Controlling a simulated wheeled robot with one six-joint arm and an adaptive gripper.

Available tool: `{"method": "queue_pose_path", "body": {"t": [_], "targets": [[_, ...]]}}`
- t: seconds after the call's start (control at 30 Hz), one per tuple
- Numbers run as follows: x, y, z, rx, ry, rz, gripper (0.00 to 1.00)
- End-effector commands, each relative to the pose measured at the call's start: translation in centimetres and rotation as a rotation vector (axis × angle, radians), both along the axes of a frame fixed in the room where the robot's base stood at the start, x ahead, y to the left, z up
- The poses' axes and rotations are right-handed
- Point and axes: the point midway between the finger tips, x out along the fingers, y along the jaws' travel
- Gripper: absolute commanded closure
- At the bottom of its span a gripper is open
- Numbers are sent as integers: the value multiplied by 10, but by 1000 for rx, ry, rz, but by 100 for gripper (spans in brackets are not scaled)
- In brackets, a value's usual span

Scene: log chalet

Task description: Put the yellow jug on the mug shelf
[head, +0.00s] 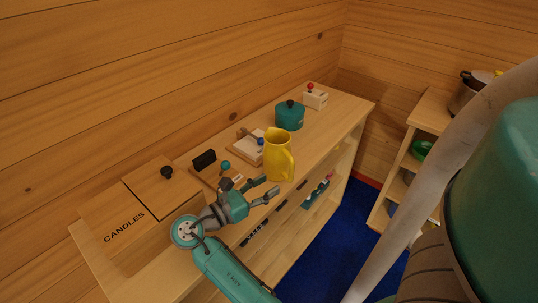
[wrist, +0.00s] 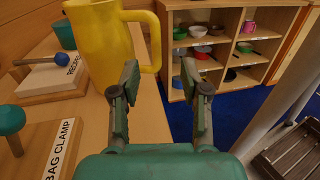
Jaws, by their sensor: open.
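The yellow jug (head: 277,158) stands upright on the long wooden counter, its handle on the right side in the head view. In the wrist view the jug (wrist: 100,45) is at upper left, beyond the left finger, its handle reaching right. My gripper (head: 270,187) is open and empty, low beside the jug on its near side. In the wrist view the gap between my fingers (wrist: 160,80) holds nothing; the jug is left of it. A compartmented shelf unit (wrist: 221,52) stands across the room, with a pink mug (wrist: 249,27) in its upper right compartment.
On the counter (head: 335,112) are a teal pot (head: 290,115), a red-knobbed box (head: 315,96), a board with a blue ball (wrist: 50,60), a bag clamp board (wrist: 50,145) and a candles box (head: 125,222). Blue floor (head: 335,230) lies between counter and shelf unit.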

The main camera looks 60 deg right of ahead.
Motion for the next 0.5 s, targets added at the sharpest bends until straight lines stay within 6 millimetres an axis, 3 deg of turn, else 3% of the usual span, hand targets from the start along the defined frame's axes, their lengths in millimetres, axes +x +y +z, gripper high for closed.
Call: {"method": "queue_pose_path", "body": {"t": [0.3, 0.5], "targets": [[-19, -40, 0, 0, 1, -3, 54], [-23, -51, 0, 0, 0, -2, 54]]}}
